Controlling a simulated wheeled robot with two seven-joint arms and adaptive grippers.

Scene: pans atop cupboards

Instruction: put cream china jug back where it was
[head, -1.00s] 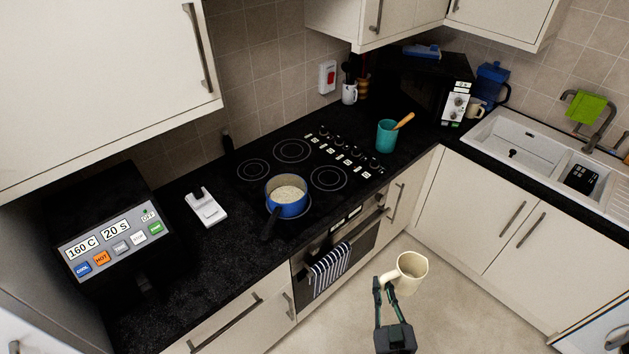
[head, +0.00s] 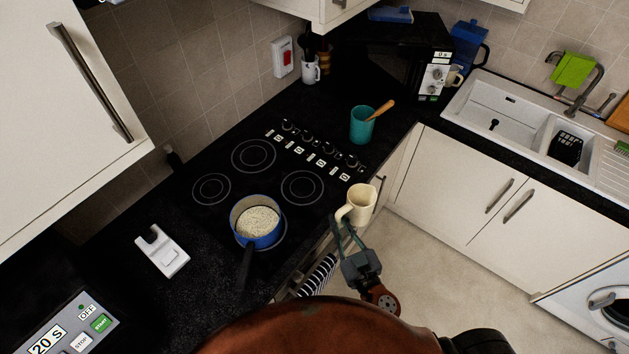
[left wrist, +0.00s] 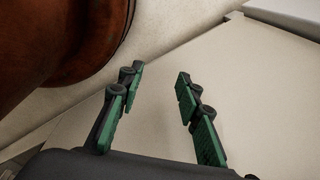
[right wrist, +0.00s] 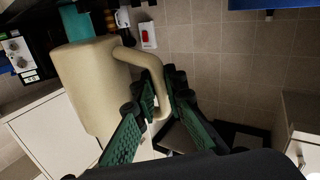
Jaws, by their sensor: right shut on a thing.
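The cream china jug (head: 361,203) is held by its handle in my right gripper (head: 345,229). In the head view it is upright, in front of the counter's front edge near the hob's right side. In the right wrist view the jug (right wrist: 88,85) fills the left part, and the right gripper's green fingers (right wrist: 160,105) are shut on its curved handle. My left gripper (left wrist: 160,110) shows only in the left wrist view, with its green fingers apart and nothing between them.
A blue pan (head: 256,222) with pale contents stands on the hob, its dark handle towards the front. A teal cup (head: 361,126) with a wooden utensil stands right of the hob. A microwave (head: 400,58), sink (head: 480,105) and white cradle (head: 162,251) also stand along the counter.

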